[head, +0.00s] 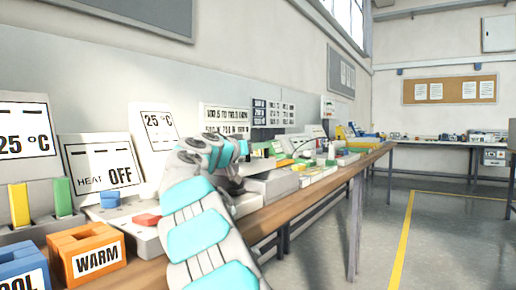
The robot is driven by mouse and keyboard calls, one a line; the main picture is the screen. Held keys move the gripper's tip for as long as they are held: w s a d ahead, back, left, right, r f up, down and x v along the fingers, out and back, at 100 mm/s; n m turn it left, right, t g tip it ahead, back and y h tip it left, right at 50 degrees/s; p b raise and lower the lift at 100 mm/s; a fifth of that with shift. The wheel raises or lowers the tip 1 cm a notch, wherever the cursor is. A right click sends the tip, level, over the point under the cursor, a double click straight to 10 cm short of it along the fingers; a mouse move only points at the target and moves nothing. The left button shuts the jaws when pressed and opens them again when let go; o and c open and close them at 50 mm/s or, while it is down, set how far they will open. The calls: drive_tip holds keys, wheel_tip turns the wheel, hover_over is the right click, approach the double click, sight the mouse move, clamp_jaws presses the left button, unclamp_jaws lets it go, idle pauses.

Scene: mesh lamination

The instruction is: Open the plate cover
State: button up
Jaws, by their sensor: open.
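My arm reaches up from the bottom centre and bends over the bench. My gripper (234,182) is small and dark beyond the wrist, low over the bench beside a grey box-shaped unit (272,187). It is open, and I see nothing held in it. I cannot tell for sure which part is the plate cover; the grey unit has a flat top, and my wrist and gripper hide its left side. I cannot tell whether the gripper touches it.
The wooden bench (292,204) runs along the wall. An orange WARM block (97,264), a blue block (24,278) and a HEAT OFF panel (101,163) stand at left. A control box with a red button (147,220) is beside my arm. The floor at right is clear.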

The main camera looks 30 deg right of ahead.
sight(243, 163)
drive_tip(key=v, duration=0.7)
drive_tip(key=shift+s+a+b, duration=0.1)
drive_tip(key=shift+a+b, duration=0.05)
drive_tip(key=shift+b, duration=0.25)
